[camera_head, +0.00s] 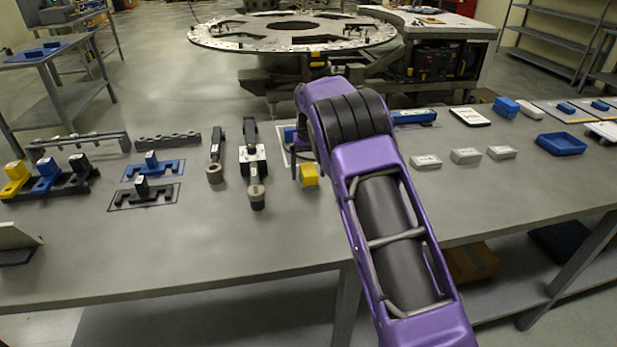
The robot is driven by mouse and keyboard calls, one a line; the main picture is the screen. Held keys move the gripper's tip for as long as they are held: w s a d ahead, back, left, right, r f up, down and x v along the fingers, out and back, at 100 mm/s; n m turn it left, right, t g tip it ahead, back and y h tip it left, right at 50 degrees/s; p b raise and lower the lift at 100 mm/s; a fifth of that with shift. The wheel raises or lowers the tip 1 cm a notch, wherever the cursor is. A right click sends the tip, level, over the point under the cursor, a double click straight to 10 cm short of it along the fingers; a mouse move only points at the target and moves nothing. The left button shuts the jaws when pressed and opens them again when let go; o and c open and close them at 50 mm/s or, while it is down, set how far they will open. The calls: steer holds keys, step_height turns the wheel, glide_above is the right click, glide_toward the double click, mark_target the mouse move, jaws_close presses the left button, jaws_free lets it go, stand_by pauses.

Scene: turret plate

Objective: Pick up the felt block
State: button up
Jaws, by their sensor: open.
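My purple arm reaches over the table, and my gripper (299,168) is at its far end, mostly hidden behind the arm. A thin dark purple part shows there, and the jaws are open. A small yellow block (309,176) sits on the table right beside the gripper. I cannot tell from its look whether it is the felt block. A blue block (506,107) stands farther back at the right, apart from the gripper.
Left of the arm are dark tools with round ends (256,197) and blue and black fixtures (153,168). Right of it are several white boxes (466,156) and a blue tray (561,145). A round turret plate (220,40) stands behind.

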mark_target(309, 169)
jaws_close()
stand_by(0.3)
steer(key=shift+r, duration=0.15)
step_height(309, 169, up, 10)
steer(key=shift+f+p, duration=0.1)
steer(key=shift+p, duration=0.25)
